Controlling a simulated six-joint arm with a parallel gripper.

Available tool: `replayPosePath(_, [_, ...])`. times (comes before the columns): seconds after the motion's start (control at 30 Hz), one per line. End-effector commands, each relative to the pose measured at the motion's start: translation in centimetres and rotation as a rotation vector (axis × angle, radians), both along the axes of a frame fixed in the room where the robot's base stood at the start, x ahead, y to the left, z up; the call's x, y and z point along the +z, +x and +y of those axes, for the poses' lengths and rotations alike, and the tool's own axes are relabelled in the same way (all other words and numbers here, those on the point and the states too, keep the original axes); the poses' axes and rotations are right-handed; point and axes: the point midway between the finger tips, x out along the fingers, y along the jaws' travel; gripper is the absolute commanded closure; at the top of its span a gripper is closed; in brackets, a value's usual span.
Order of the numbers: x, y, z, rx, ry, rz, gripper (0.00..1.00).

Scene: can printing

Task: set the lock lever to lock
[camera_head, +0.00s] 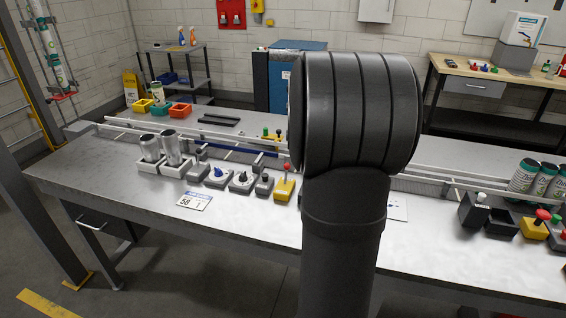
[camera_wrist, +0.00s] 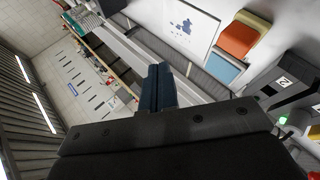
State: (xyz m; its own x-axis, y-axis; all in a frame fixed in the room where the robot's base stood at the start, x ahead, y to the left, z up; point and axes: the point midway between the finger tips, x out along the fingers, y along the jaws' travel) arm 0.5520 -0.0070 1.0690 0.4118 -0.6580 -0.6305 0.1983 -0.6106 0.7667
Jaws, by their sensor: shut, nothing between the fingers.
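In the wrist view, my gripper (camera_wrist: 157,85) is shut and empty, its dark fingers closed together. It is hidden behind my own arm in the head view. A lever with a red knob (camera_head: 286,167) rises from a yellow base (camera_head: 284,189) on the bench, just left of my arm in the head view. A small grey box with a dark knob (camera_head: 264,182) stands beside it. I cannot tell for sure which of these is the lock lever, and no lock marking is readable. My gripper touches no control that I can see.
Two dial boxes (camera_head: 217,176) and silver cans in white holders (camera_head: 162,150) stand on the bench (camera_head: 130,185) at left. Green-labelled cans (camera_head: 524,176) and a red button on yellow (camera_head: 541,217) stand at right. A rail (camera_head: 195,136) runs behind. The bench's front strip is mostly clear.

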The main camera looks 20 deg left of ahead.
Motion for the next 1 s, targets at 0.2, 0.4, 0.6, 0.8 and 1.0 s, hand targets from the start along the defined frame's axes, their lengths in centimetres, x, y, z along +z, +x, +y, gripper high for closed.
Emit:
replayPosePath(0.2, [-2.4,1.8,8.3,0.158,-0.19,-0.019,1.0])
replayPosePath(0.4, [-4.2,2.3,16.8,0.317,-0.351,-0.094,1.0])
replayPosePath(0.6, [-5.9,1.4,25.1,0.474,-0.472,-0.198,1.0])
replayPosePath(0.8, [-6.8,0.1,30.1,0.572,-0.532,-0.277,1.0])
replayPosePath(1.0, [-7.0,-0.3,31.4,0.599,-0.546,-0.301,1.0])
